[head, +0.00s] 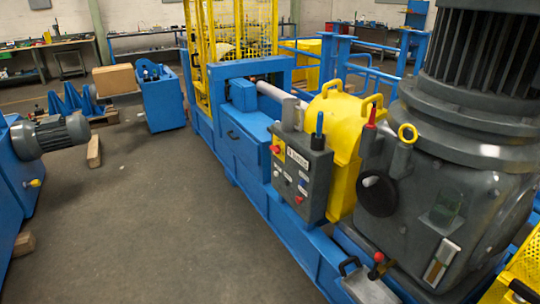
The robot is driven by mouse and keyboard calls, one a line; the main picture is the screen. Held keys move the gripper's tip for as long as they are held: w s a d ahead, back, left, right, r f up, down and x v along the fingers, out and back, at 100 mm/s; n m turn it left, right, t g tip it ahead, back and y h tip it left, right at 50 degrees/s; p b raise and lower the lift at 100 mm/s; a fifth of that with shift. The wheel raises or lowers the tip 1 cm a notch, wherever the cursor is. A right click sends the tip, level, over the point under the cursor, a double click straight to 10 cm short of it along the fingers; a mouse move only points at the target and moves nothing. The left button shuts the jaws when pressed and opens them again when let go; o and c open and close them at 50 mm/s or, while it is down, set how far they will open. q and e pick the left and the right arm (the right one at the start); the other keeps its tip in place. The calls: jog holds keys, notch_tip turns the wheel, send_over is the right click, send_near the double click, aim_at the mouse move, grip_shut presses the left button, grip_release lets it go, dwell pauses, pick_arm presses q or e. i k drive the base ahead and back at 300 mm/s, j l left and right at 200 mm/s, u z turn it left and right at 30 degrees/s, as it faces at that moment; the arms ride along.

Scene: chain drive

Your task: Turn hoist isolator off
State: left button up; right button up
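A dark grey control box (314,178) stands on the blue machine frame, right of the picture's middle. A red knob on a yellow plate (277,149) is at its upper left; it looks like a rotary isolator, but I cannot read its label or its position. A white label (297,158) is beside it, too small to read surely. Small buttons and a red control (299,200) are lower on the face. A blue-handled lever (318,130) stands upright at the top of the box. Neither of my grippers is in view.
A yellow guard (345,110) and a large grey motor and gearbox (460,190) stand behind and right of the box. A red-tipped lever (371,118) sticks up between. Open grey floor (150,220) lies to the left, with a blue-based motor (60,134) at the left edge.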

aim_at(276, 150)
jog(key=i+j+z, duration=0.1)
jog(key=z, duration=0.45)
jog(key=i+j+z, duration=0.35)
jog(key=j, duration=0.25)
jog(key=i+j+z, duration=0.4)
jog(key=j, duration=0.3)
